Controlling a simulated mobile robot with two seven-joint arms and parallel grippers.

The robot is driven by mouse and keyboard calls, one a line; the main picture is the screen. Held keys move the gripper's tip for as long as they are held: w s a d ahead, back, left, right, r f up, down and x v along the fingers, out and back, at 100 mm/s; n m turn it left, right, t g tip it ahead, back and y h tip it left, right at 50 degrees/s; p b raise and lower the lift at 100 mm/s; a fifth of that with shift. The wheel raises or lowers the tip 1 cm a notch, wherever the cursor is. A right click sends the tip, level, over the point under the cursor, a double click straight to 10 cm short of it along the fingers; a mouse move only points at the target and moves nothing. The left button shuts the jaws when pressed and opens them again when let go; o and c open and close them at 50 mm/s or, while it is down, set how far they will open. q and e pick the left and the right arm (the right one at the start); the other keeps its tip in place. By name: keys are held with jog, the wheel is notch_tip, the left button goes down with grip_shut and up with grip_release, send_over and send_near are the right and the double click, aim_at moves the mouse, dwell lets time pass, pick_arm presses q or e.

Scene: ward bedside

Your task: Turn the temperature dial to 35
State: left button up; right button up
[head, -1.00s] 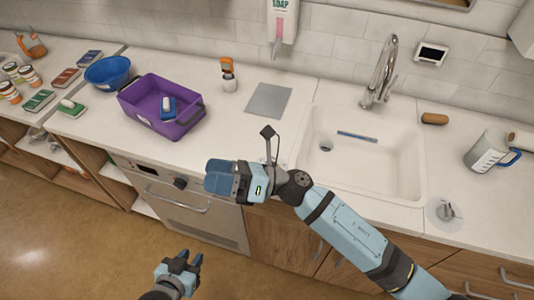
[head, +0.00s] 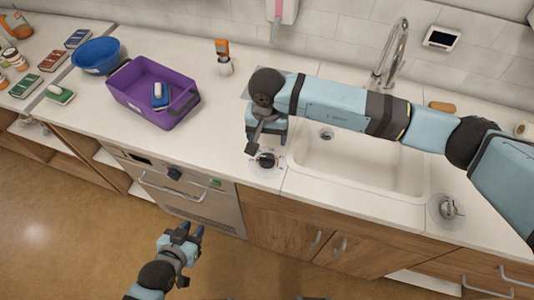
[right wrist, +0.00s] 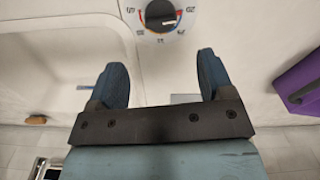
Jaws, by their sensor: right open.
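The temperature dial (head: 265,160) is a dark knob on a round white plate, set in the counter just left of the sink. In the right wrist view the dial (right wrist: 160,14) is cut off by the top edge; red and blue arc marks and small numbers show around it. The pointer's setting is too small to read. My right gripper (head: 266,134) is open above the dial, its fingers pointing down. In the right wrist view its two fingertips (right wrist: 160,62) are wide apart with nothing between them. My left gripper (head: 187,235) is open and empty in front of the oven.
A purple tub (head: 123,93) with a blue and white item inside stands left on the counter, beside a blue bowl (head: 96,52). The sink (head: 350,172) and tap (head: 395,50) lie right of the dial. Another round fitting (head: 447,207) is right of the sink. An oven knob (head: 173,173) sits below.

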aim_at(267, 157)
notch_tip(267, 157, down, 10)
jog(key=shift+r+p, duration=0.2)
jog(key=shift+p, duration=0.75)
jog(key=shift+f, duration=0.55)
jog(key=c, duration=0.9)
